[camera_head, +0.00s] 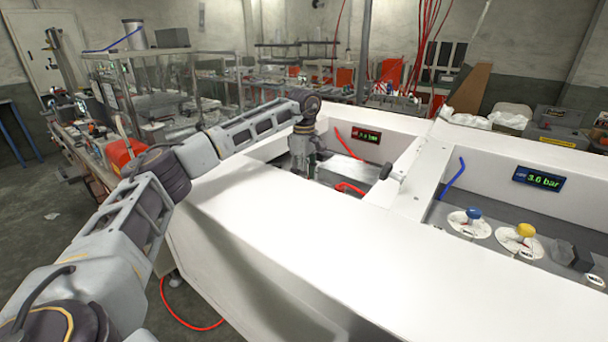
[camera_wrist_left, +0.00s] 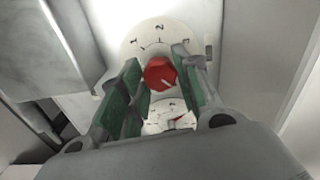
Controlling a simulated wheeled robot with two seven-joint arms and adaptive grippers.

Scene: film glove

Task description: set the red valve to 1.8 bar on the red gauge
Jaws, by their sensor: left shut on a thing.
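The red valve (camera_wrist_left: 158,73) is a red knob on a round white dial plate (camera_wrist_left: 150,38) marked 1, 2 and 3 in the left wrist view. A light line on the knob slants to the lower right. My left gripper (camera_wrist_left: 159,80) has its green-padded fingers on both sides of the knob, shut on it. In the head view the left gripper (camera_head: 304,165) reaches down into the left bay and hides the valve. The red-marked gauge display (camera_head: 366,134) is on that bay's back wall; its digits are too small to read surely. My right gripper is out of view.
A small white dial (camera_wrist_left: 168,118) shows below the valve between the fingers. White walls (camera_head: 418,165) separate the bays.

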